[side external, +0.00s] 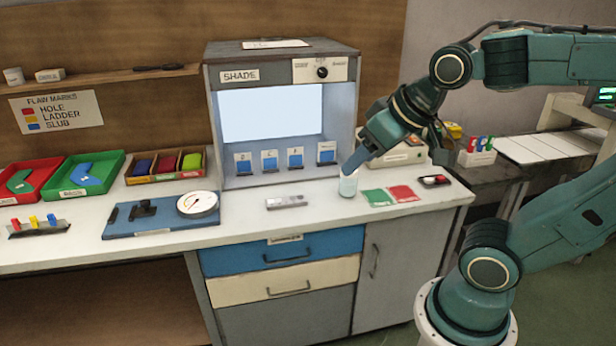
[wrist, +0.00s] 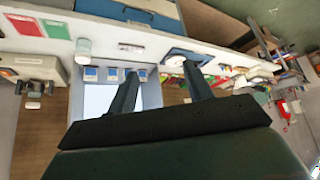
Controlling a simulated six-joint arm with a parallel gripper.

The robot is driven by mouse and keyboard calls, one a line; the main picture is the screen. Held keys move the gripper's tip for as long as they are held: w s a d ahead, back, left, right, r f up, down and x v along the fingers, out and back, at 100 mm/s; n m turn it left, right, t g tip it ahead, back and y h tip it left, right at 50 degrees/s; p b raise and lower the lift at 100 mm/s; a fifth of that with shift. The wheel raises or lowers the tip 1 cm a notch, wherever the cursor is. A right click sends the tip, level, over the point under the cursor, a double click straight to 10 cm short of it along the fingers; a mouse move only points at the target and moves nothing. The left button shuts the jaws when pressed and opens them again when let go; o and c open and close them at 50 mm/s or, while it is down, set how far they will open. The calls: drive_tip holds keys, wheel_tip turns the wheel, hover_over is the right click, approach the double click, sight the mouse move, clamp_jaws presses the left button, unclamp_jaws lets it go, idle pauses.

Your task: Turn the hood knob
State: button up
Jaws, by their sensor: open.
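The hood, a grey box with a lit white interior and a SHADE label (side external: 240,76), stands at the back of the counter in the side view. Its black round knob (side external: 322,72) sits on a white panel at the upper right of its front. My gripper (side external: 350,170) is below and to the right of the knob, apart from it, beside a small clear jar (side external: 348,184). In the wrist view my gripper (wrist: 158,88) has its two fingers spread with nothing between them. The hood opening (wrist: 100,98) shows partly behind the left finger. The knob is not visible there.
Green and red cards (side external: 390,195) lie at the counter's right. A small grey item (side external: 287,202) lies front centre.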

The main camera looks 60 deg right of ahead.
drive_tip(key=w+d+r+m+t+h, duration=0.25)
drive_tip(key=w+d+m+h, duration=0.25)
drive_tip(key=w+d, duration=0.7)
drive_tip(key=m+t+h, duration=0.2)
drive_tip(key=t+h, duration=0.1)
drive_tip(key=h, duration=0.4)
approach(323, 72)
drive_tip(key=shift+v, duration=2.3)
drive_tip(key=shift+s+d, duration=0.1)
drive_tip(key=shift+d, duration=0.05)
drive_tip(key=shift+x, duration=6.85)
drive_tip(key=c, duration=0.9)
